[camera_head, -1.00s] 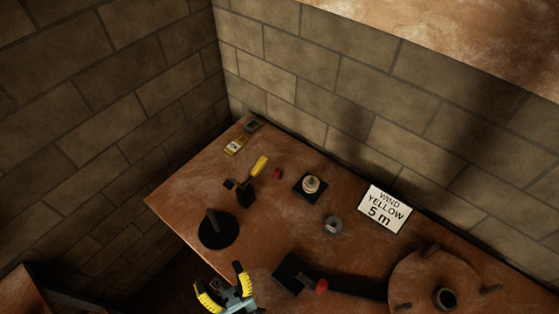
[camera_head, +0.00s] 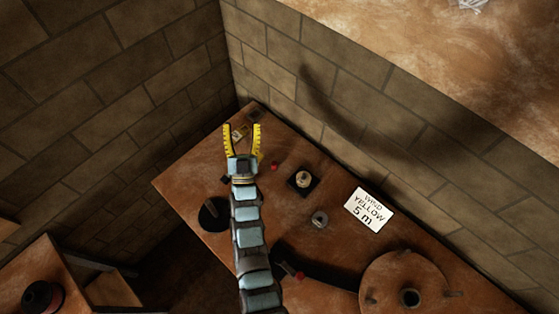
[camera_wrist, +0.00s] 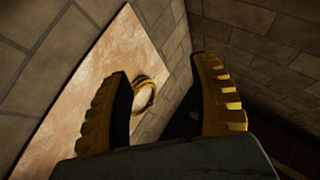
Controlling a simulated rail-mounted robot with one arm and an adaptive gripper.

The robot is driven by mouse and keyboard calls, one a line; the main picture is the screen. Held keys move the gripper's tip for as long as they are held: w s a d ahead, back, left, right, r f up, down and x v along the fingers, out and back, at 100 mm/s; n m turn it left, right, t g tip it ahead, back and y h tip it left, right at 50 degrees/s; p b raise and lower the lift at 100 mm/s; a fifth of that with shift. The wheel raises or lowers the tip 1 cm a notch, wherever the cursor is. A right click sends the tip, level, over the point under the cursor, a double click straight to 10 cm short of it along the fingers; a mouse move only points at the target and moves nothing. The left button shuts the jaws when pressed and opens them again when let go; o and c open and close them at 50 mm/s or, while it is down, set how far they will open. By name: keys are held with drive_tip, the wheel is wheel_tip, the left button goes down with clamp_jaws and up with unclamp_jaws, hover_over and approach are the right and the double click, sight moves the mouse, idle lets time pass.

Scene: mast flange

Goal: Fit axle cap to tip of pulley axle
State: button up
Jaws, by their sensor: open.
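My gripper (camera_head: 243,134) is raised over the far left part of the rusty brown table, its yellow fingers spread and nothing between them. In the wrist view the open fingers (camera_wrist: 165,95) show too. I cannot tell for sure which item is the axle cap; a small red piece (camera_head: 274,166) lies right of the gripper, and a grey ring-like piece (camera_head: 320,219) lies farther right. The pulley axle is also uncertain; a black round base with a short post (camera_head: 213,214) stands left of my arm. My arm hides the yellow-handled item.
A black square base with a pale knob (camera_head: 302,179) stands mid-table. A white sign (camera_head: 369,209) is at the back edge. A round brown disc with pegs (camera_head: 405,285) is lower right. Brick walls close the corner. A yellow-rimmed round thing (camera_wrist: 144,95) shows in the wrist view.

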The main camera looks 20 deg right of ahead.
drive_tip(key=w+d+f+n+g+y+b, duration=0.2)
drive_tip(key=w+f+g+y+b, duration=0.15)
drive_tip(key=w, duration=0.45)
drive_tip(key=w+d+f+n+g+y+b, duration=0.2)
drive_tip(key=w+f+y, duration=0.15)
drive_tip(key=w, duration=0.45)
drive_tip(key=w+d+f+n+g+y+b, duration=0.25)
drive_tip(key=w+f, duration=0.25)
drive_tip(key=w, duration=0.3)
drive_tip(key=n+g+y+b, duration=0.2)
drive_tip(key=n+g+b, duration=0.55)
drive_tip(key=g, duration=0.65)
approach(274, 164)
drive_tip(key=shift+h, duration=0.25)
wheel_tip(274, 164, down, 6)
drive_tip(key=shift+n, duration=0.3)
drive_tip(key=f, duration=0.2)
drive_tip(key=a+f+b, duration=0.1)
drive_tip(key=f, duration=0.1)
drive_tip(key=shift+w+a, duration=0.1)
drive_tip(key=shift+w, duration=0.15)
drive_tip(key=shift+f, duration=0.5)
